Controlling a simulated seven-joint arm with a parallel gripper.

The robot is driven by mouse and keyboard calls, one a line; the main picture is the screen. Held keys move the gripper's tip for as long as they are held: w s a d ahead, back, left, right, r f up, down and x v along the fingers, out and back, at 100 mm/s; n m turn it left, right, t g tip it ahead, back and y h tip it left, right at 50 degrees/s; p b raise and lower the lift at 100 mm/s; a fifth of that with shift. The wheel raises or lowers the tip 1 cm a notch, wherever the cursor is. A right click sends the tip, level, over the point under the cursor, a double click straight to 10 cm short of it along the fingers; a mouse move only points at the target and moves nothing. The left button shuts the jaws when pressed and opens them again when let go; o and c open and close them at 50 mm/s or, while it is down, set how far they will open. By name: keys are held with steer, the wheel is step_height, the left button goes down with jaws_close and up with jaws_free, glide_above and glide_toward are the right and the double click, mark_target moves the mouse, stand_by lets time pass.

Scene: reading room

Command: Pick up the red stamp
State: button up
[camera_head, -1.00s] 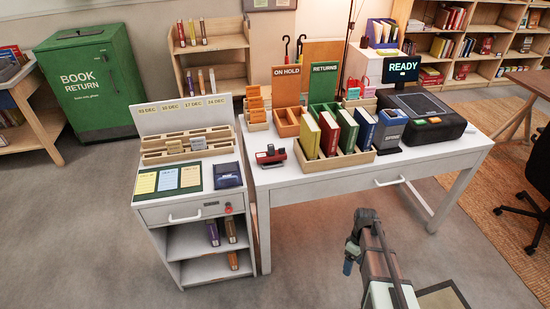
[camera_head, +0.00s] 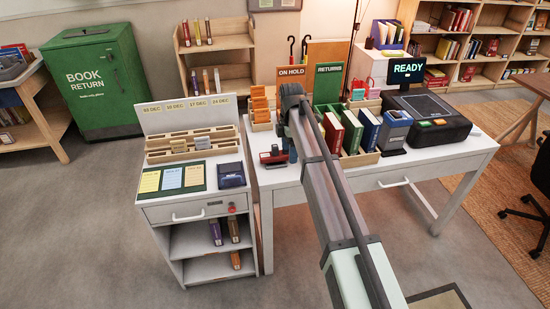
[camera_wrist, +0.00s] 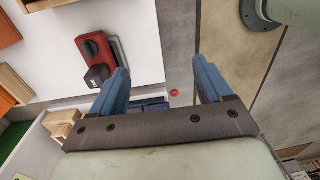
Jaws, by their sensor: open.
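The red stamp (camera_head: 271,158), red with dark parts, sits on the white desk (camera_head: 285,198) near its left front edge. It also shows in the wrist view (camera_wrist: 90,46), up and left of my fingers, with a black knob. My gripper (camera_wrist: 162,85) is open, with two blue fingers spread apart and nothing between them. In the head view my arm reaches over the desk, and a blue finger shows just right of the stamp. The gripper is apart from the stamp in the wrist view. The rest of the gripper is mostly hidden behind my arm there.
Behind and right of the stamp stand an orange tray (camera_head: 262,126) and a wooden crate of books (camera_head: 362,160). A white cart (camera_head: 187,212) with card racks and a blue pad (camera_head: 231,175) stands left of the desk. A black machine (camera_head: 430,118) stands on the desk's right.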

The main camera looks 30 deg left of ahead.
steer(key=w+a+r, duration=0.2)
steer(key=a+r, duration=0.1)
steer(key=a, duration=0.2)
steer(key=r, duration=0.1)
glide_above(275, 146)
steer(key=shift+m+t, duration=0.3)
step_height(275, 146, down, 13)
steer(key=shift+f, duration=0.15)
steer(key=c, duration=1.3)
steer(key=shift+o, duration=0.2)
step_height(275, 146, up, 10)
steer(key=shift+r, duration=0.1)
